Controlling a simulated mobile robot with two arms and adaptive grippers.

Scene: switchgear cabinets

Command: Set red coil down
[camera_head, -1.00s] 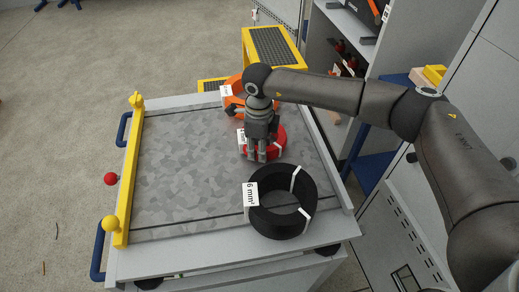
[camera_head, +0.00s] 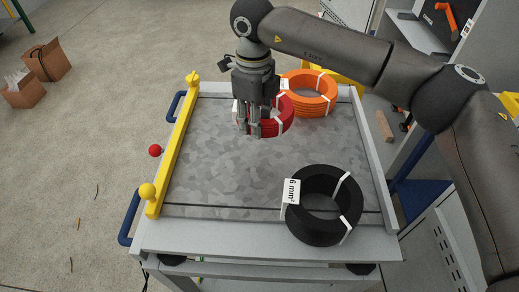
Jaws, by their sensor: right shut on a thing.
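The red coil (camera_head: 283,117) is at the far part of the cart top, left of and slightly nearer than the orange coil. My right gripper (camera_head: 256,128) points down at it and is shut on its near left side. The gripper hides part of the coil. I cannot tell whether the coil touches the cart top or hangs just above it. The grey cart top (camera_head: 225,170) is bare to the left of and in front of the red coil. My left gripper is not in view.
An orange coil (camera_head: 318,96) lies at the far right, close beside the red one. A black coil (camera_head: 345,221) labelled 6 mm² lies at the near right. A yellow bar (camera_head: 174,152) edges the left side. Cabinets stand at right, cardboard boxes (camera_head: 45,59) at far left.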

